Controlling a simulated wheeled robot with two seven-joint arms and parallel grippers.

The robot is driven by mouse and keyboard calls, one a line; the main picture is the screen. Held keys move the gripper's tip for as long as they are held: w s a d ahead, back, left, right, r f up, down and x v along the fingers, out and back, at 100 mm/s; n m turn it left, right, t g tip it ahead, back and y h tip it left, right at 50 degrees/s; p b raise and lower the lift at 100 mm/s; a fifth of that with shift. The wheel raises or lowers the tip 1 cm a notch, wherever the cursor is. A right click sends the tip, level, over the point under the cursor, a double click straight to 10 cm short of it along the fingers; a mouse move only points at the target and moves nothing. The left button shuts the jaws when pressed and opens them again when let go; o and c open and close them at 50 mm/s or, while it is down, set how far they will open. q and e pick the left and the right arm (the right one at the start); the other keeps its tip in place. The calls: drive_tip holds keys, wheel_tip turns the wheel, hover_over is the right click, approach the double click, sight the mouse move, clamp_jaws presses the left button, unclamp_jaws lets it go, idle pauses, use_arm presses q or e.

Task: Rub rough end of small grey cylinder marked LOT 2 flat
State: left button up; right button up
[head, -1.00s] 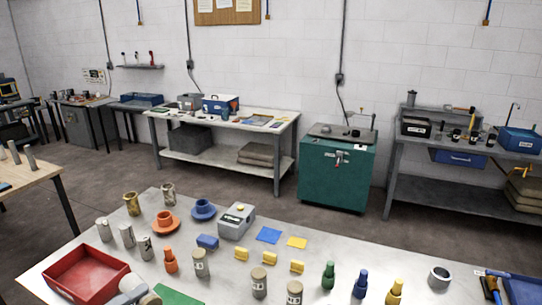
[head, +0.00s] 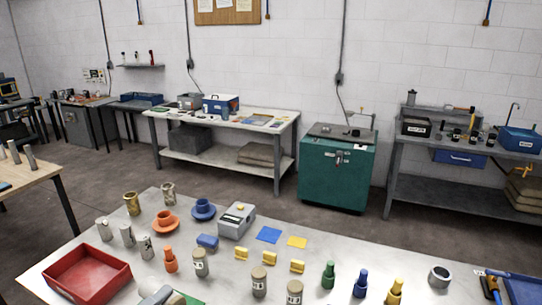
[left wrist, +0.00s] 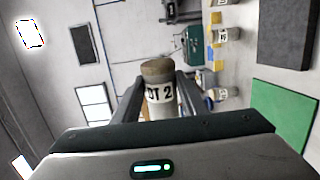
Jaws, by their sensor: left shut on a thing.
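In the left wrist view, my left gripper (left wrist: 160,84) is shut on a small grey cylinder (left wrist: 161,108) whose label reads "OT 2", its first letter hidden. Its brown, rough-looking end (left wrist: 158,68) sticks out past the fingers. A green mat (left wrist: 287,117) lies at the right of that view, apart from the cylinder. In the head view, only a pale part of my left arm shows at the bottom edge, over the green mat (head: 190,299); the held cylinder is not visible there. My right gripper is in neither view.
A red tray (head: 87,272) is left of my arm on the pale bench. Several labelled cylinders stand nearby, including one (head: 201,263) just behind the arm and one (head: 259,281) to its right. A dark flat slab (left wrist: 286,32) shows in the wrist view.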

use_arm(q)
drive_tip(key=shift+d+r, duration=0.15)
drive_tip(key=shift+d, duration=0.35)
drive_tip(key=shift+d+r, duration=0.15)
drive_tip(key=shift+d, duration=0.35)
drive_tip(key=shift+w+d+n+y, duration=0.1)
drive_tip(key=shift+d+n+y, duration=0.2)
drive_tip(key=shift+y, duration=0.1)
wheel_tip(320, 180, down, 16)
drive_tip(key=b, duration=1.5)
drive_tip(key=shift+a+r+b, duration=0.15)
drive_tip(key=shift+b, duration=0.2)
drive_tip(key=n+p, duration=1.2)
drive_tip(key=n, duration=0.6)
